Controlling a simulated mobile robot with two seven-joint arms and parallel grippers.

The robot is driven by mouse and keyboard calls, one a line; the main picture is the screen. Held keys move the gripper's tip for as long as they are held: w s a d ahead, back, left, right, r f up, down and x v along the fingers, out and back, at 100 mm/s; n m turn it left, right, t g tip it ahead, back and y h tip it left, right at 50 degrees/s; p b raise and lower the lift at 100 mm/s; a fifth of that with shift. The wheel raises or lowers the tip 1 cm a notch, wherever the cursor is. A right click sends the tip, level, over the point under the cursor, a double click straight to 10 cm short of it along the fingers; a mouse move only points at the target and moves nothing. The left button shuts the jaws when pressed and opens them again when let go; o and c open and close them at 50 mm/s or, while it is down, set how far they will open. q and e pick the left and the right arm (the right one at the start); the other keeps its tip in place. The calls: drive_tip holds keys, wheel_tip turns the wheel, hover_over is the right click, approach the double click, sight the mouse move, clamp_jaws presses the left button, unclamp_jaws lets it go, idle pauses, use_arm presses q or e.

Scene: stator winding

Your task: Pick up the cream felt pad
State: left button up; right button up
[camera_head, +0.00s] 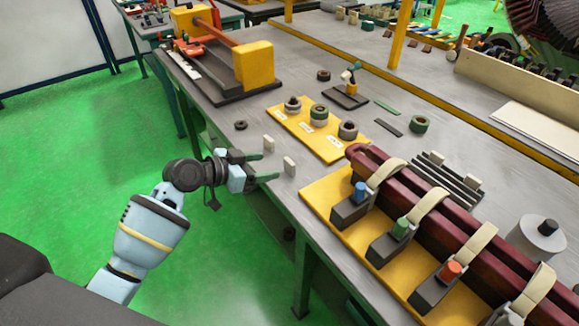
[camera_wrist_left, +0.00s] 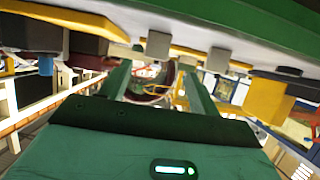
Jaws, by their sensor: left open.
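Two small pale cream-grey blocks stand on the near edge of the grey table: a left pad (camera_head: 268,143) and a right pad (camera_head: 289,166). I cannot tell which one is the cream felt pad. My left gripper (camera_head: 269,166) is open and empty at the table edge, its green fingers pointing toward the right pad. The left pad is beside the upper finger. In the left wrist view, the picture is upside down; two pale blocks (camera_wrist_left: 158,45) (camera_wrist_left: 218,58) hang from the table surface ahead of the open fingers (camera_wrist_left: 156,72). My right gripper is not in view.
A yellow board (camera_head: 306,133) with several rings lies behind the pads. A dark ring (camera_head: 240,125) lies to the left. A yellow base (camera_head: 319,189) with clamp blocks and a dark red beam (camera_head: 415,190) stands to the right. Bare table lies around the pads.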

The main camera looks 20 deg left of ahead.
sight(287, 163)
use_arm(q)
drive_tip(key=shift+d+x, duration=0.25)
drive_tip(key=shift+x, duration=3)
drive_tip(key=shift+s, duration=0.2)
drive_tip(key=c, duration=1.1)
drive_tip(key=shift+r, duration=0.15)
drive_tip(key=shift+r, duration=0.55)
wheel_tip(287, 163, up, 2)
drive_tip(key=shift+r, duration=0.15)
drive_tip(key=s, duration=0.5)
drive_tip(key=s+a+r, duration=0.1)
drive_tip(key=s, duration=0.4)
drive_tip(key=s+a, duration=0.1)
drive_tip(key=s, duration=0.5)
drive_tip(key=shift+r, duration=0.15)
